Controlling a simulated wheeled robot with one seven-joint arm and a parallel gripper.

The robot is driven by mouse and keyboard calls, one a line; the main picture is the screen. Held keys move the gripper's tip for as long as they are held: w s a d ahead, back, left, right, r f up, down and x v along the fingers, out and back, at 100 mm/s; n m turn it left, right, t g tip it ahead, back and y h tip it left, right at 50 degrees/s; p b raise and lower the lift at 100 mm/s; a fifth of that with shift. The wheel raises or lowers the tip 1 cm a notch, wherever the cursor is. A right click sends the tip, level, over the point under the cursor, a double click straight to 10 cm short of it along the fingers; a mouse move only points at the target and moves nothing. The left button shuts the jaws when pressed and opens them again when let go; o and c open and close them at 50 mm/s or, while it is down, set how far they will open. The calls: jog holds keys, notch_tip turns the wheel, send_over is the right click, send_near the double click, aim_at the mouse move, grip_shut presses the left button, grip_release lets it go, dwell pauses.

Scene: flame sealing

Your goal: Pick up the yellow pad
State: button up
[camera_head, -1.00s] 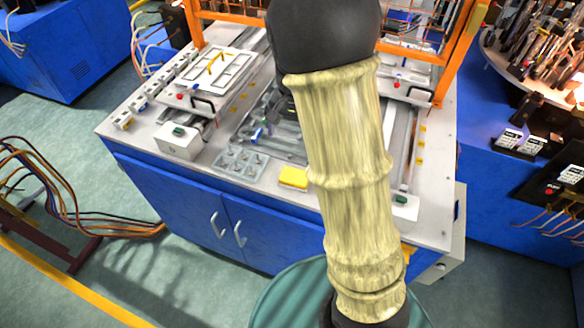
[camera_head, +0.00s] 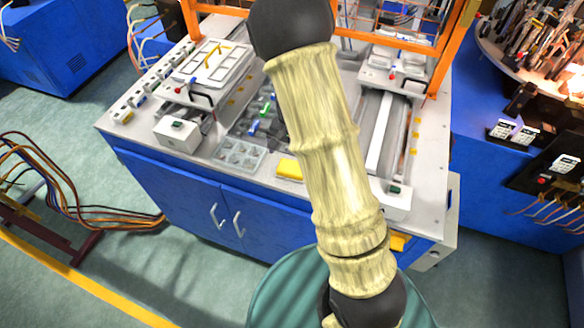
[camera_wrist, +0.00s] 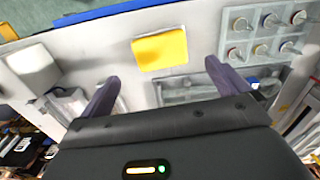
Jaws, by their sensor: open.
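The yellow pad (camera_head: 289,169) lies flat on the grey worktop near its front edge, just left of my arm in the head view. In the wrist view the yellow pad (camera_wrist: 160,50) is a bright block on the grey surface, beyond the fingertips and roughly between them. My gripper (camera_wrist: 162,72) is open and empty, with one dark finger to each side of the pad's line. The fingers look apart from the pad. In the head view my arm hides the gripper.
A grey tray with several round pieces (camera_head: 240,154) sits left of the pad; it also shows in the wrist view (camera_wrist: 266,32). A white box (camera_head: 177,134) stands further left. Orange frame posts (camera_head: 452,48) rise at the back. The worktop around the pad is mostly bare.

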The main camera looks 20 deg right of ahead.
aim_at(292, 167)
notch_tip(292, 167, down, 2)
jog(key=shift+w+f, duration=0.1)
jog(key=shift+d+f+p, duration=0.15)
jog(key=shift+f+p, duration=0.2)
jog(key=shift+p, duration=0.1)
jog(key=f, duration=0.1)
jog(key=f+p, duration=0.1)
jog(key=f, duration=0.1)
jog(key=shift+s+a+f+p, duration=0.2)
jog(key=shift+a+f+p, duration=0.1)
jog(key=shift+f+p, duration=0.1)
jog(key=shift+d+f, duration=0.1)
jog(key=shift+f, duration=0.25)
jog(key=shift+w, duration=0.1)
jog(key=c, duration=1)
